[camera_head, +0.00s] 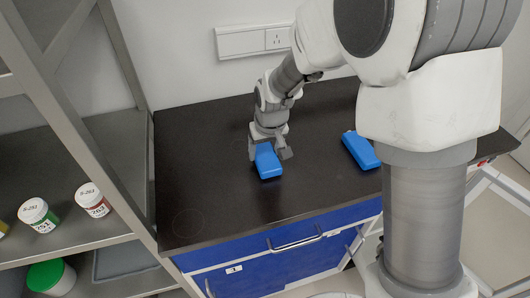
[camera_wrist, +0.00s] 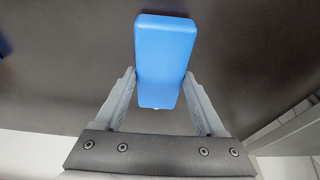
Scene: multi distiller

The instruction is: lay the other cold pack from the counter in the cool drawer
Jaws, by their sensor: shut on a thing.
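My gripper (camera_head: 268,151) is shut on a blue cold pack (camera_head: 268,164) over the dark counter (camera_head: 210,195). The wrist view shows this pack (camera_wrist: 165,50) between the two grey fingers, its long end reaching out past the fingertips. I cannot tell whether the pack touches the counter or is slightly above it. A second blue cold pack (camera_head: 361,150) lies on the counter to the right, partly hidden by my arm. Blue fronts with handles (camera_head: 295,243) are below the counter edge. I cannot tell which is the cool drawer.
A metal shelf rack (camera_head: 125,90) stands along the counter's left side, with labelled jars (camera_head: 38,215) and a green-lidded container (camera_head: 50,277). A white wall socket strip (camera_head: 252,41) is behind the counter. The counter's left and front areas are clear.

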